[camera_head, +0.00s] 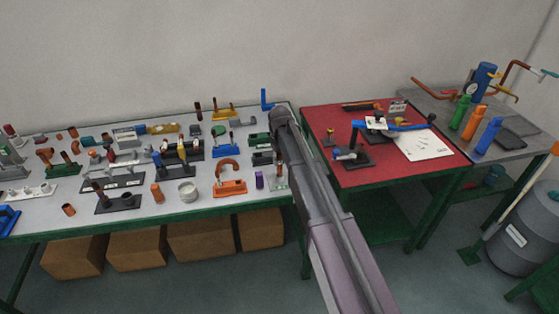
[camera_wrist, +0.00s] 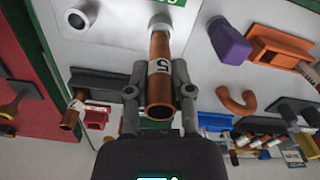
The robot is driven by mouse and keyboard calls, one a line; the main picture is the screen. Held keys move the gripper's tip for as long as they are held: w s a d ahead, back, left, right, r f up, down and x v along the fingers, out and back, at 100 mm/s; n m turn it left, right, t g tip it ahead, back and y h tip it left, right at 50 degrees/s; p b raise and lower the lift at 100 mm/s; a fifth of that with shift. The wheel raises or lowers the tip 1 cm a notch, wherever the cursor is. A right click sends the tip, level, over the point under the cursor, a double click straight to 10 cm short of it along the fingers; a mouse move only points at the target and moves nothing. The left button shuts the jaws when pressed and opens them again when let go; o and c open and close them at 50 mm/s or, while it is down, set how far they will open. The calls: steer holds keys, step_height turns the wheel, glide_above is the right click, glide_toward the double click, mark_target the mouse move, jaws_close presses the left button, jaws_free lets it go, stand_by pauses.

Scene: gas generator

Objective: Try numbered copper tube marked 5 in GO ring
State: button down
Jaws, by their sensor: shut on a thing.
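My gripper (camera_wrist: 160,92) is shut on a copper tube (camera_wrist: 160,82) with a white label marked 5. The tube's far end meets a grey ring (camera_wrist: 161,22) on a pale plate (camera_wrist: 115,28); I cannot tell how deep it sits in the ring. A green label (camera_wrist: 186,3), partly cut off, shows behind that ring. A second ring (camera_wrist: 82,14) is on the plate's left side. In the head view the small plate (camera_head: 279,185) stands near the table's right edge with a copper tube upright above it. My arm hides the fingers there.
A purple block (camera_wrist: 229,42) and an orange hook holder (camera_head: 229,187) stand close by the plate. Several stands and tubes crowd the grey table (camera_head: 215,212). A red table (camera_head: 390,177) with a blue-handled tool is to the right.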

mark_target(279, 166)
steer(key=shift+a+f+b, duration=0.1)
steer(key=shift+f+b, duration=1.35)
steer(key=shift+f, duration=0.05)
steer(key=shift+r, duration=0.1)
stand_by(0.8)
steer(key=shift+r+p, duration=1.55)
steer(key=shift+p, duration=0.05)
steer(key=shift+r+p, duration=2.05)
